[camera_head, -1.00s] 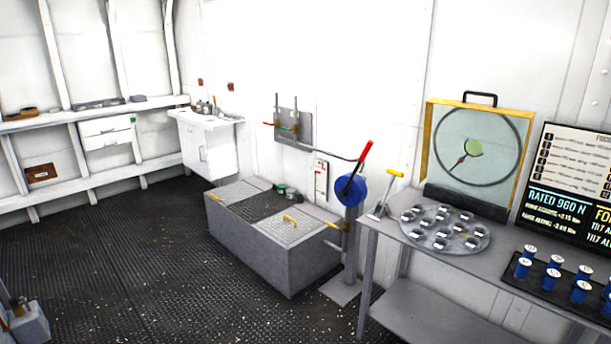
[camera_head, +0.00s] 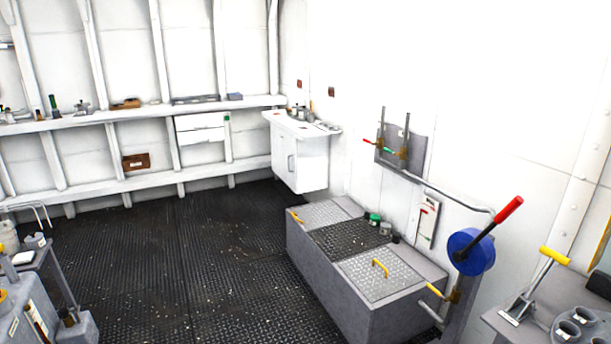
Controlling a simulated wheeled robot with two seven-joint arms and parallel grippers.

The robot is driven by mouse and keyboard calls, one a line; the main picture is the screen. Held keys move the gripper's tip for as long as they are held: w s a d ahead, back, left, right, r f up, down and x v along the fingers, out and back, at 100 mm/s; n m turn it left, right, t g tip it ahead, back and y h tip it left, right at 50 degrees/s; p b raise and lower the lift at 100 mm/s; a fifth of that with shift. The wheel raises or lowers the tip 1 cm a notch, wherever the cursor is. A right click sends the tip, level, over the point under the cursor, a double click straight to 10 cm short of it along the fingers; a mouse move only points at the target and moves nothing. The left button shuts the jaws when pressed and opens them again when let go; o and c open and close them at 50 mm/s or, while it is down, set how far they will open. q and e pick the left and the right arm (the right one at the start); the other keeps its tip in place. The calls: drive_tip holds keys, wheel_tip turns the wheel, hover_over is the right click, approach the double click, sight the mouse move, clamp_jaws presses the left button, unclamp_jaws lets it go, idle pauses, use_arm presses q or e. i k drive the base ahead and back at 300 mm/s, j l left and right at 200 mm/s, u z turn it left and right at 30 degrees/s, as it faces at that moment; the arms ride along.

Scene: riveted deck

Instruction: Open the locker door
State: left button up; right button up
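A small white cabinet (camera_head: 300,158), which looks like the locker, is fixed at the back corner beside the long shelf. Its door (camera_head: 284,165) faces left and appears closed, with a small dark upright handle near the door's right edge. Small jars and tools stand on its top. It is some way off across the floor. Neither of my grippers shows in the view.
A grey floor chest (camera_head: 360,307) with tread-plate lids stands right of centre, in front of the cabinet's right side. Grey equipment (camera_head: 38,310) fills the lower left. The dark deck (camera_head: 190,245) between is open.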

sight(284, 144)
drive_tip(key=i+j+u, duration=0.1)
drive_tip(key=i+u, duration=0.15)
drive_tip(key=i, duration=0.35)
drive_tip(key=i+u, duration=0.2)
drive_tip(key=i, duration=0.4)
drive_tip(key=i+l+u, duration=0.1)
drive_tip(key=i+u, duration=0.15)
drive_tip(key=i, duration=0.35)
drive_tip(key=i+l+u, duration=0.2)
drive_tip(key=i, duration=1.7)
drive_tip(key=i+j+z, duration=0.1)
drive_tip(key=i, duration=1.2)
drive_tip(key=i+l+z, duration=0.2)
drive_tip(key=i, duration=0.2)
drive_tip(key=i+l+z, duration=0.2)
drive_tip(key=i, duration=0.25)
drive_tip(key=i+z, duration=0.2)
drive_tip(key=i, duration=0.25)
